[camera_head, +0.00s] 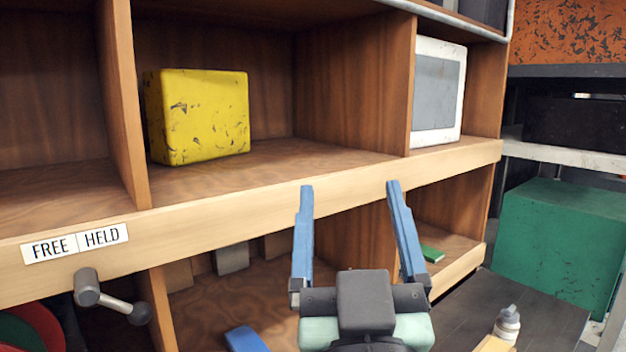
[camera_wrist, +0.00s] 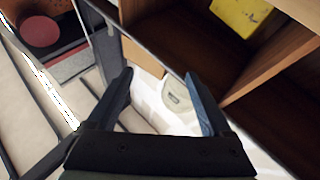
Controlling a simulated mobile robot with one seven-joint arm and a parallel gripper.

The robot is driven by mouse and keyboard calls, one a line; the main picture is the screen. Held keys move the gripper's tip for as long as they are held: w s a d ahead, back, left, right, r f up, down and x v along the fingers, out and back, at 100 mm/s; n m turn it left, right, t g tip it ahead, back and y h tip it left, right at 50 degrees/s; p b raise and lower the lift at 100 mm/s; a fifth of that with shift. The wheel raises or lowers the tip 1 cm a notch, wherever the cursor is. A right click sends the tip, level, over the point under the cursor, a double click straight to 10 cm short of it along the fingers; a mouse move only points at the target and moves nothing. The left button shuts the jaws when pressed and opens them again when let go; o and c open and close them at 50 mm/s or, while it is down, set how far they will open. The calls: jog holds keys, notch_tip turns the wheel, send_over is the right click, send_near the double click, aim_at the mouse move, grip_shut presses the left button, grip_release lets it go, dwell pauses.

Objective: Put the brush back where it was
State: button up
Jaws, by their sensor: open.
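My gripper (camera_head: 350,186) is open, with its two blue fingers spread in front of the wooden shelf's front rail; I see nothing between them in the head view. In the wrist view my gripper (camera_wrist: 159,73) is open above a whitish area with a pale round part (camera_wrist: 177,95). I cannot identify the brush for certain in either view. A small pale bottle-like thing with a grey top (camera_head: 507,325) stands at the lower right, beside a light wooden piece (camera_head: 494,344) cut off by the frame edge.
A worn yellow block (camera_head: 207,116) sits in the middle upper compartment. A white-framed panel (camera_head: 438,92) stands to its right. A lever (camera_head: 108,298) projects below the FREE/HELD label (camera_head: 76,243). A green box (camera_head: 560,242) stands right. A green piece (camera_head: 431,253) lies in a lower compartment.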

jog(key=s+a+r+t, duration=0.3)
jog(key=s+r, duration=0.4)
jog(key=r, duration=0.5)
jog(key=shift+s+a+m+t, duration=0.25)
jog(key=shift+s+m+t, duration=0.05)
jog(key=shift+s+m, duration=0.1)
